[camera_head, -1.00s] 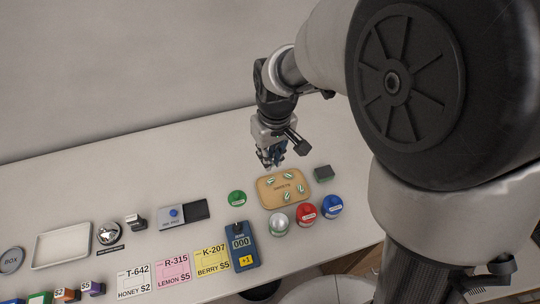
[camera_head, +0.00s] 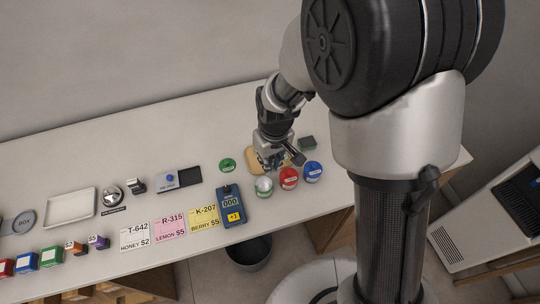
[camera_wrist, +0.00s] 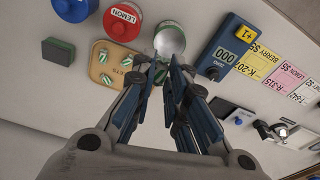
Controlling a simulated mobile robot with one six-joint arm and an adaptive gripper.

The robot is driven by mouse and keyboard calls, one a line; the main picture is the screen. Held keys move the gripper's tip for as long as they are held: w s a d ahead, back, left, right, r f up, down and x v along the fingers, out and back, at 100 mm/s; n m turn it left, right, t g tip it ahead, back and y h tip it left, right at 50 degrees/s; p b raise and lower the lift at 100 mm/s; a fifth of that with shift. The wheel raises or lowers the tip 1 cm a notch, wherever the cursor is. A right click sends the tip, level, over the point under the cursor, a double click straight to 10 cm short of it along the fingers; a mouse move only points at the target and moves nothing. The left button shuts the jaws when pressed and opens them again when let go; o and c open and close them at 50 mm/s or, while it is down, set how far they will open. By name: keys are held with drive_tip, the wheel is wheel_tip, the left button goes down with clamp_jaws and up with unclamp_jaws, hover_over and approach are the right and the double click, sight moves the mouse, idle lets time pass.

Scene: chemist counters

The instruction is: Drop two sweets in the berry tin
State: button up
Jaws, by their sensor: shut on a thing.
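A tan sweets tray (camera_head: 252,159) lies on the counter, partly behind my gripper (camera_head: 273,164). Several green-and-white striped sweets lie on the tray (camera_wrist: 97,73) in the wrist view. My gripper (camera_wrist: 165,72) is over the tray's edge, its fingers closed on a sweet that is mostly hidden between the tips. An open tin with a silvery inside (camera_head: 264,186) stands just in front of the tray; it also shows in the wrist view (camera_wrist: 170,40). A red tin (camera_head: 289,178), labelled lemon in the wrist view, and a blue tin (camera_head: 313,171) stand beside it. I cannot read which tin is berry.
A green lid (camera_head: 228,165) lies left of the tray. A blue counter device (camera_head: 232,207) reading 000 stands in front. Price cards, such as the yellow berry card (camera_head: 204,219), lie left. A bin (camera_head: 249,252) stands below the counter.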

wheel_tip(320, 180, down, 5)
drive_tip(key=b, duration=0.3)
drive_tip(key=shift+r, duration=0.1)
drive_tip(key=o, duration=0.7)
drive_tip(key=shift+o, duration=0.2)
drive_tip(key=r, duration=0.7)
drive_tip(key=s+r, duration=0.1)
drive_tip(key=r, duration=0.2)
drive_tip(key=shift+d+r, duration=0.25)
drive_tip(key=shift+r, duration=0.1)
drive_tip(key=shift+s+r, duration=0.1)
drive_tip(key=shift+r, duration=0.55)
